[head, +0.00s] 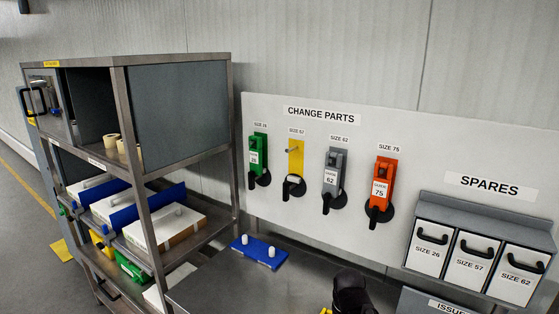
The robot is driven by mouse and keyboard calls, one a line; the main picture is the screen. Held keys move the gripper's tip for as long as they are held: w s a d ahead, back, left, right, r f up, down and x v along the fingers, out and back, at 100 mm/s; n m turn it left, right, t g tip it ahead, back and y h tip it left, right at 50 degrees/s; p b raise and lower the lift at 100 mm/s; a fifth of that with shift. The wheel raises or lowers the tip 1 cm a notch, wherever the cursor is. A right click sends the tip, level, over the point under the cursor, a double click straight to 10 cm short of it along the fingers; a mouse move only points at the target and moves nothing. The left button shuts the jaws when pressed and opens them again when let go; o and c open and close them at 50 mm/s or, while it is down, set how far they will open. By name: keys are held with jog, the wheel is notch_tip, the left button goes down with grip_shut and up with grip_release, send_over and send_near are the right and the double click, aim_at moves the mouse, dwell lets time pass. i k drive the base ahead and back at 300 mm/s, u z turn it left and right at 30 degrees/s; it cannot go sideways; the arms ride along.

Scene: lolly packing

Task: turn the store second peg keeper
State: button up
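The change-parts board (262,205) stands against the wall with pegs in a row. At the second place, marked SIZE 57, a yellow plate (296,160) has a bare metal peg (292,149) sticking out. A black round keeper (294,190) sits at its lower end; which way it is turned is too small to tell. The green 26 (258,143), grey 62 (336,161) and orange 75 (386,170) guides hang at the other places, each with a black keeper below. A dark part of my arm end (350,292) shows at the bottom edge, well below the board; its fingers cannot be made out.
A metal shelf rack (176,57) with boxes and blue dividers stands at left. A blue plate with two white posts (245,243) lies on the metal table (215,285). A spares unit (490,221) with three handled bins is at right, above an ISSUE sign (445,306).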

aim_at(285, 185)
jog(key=k, duration=1.3)
jog(key=u, duration=0.55)
jog(key=i, duration=1.65)
jog(key=z, duration=0.55)
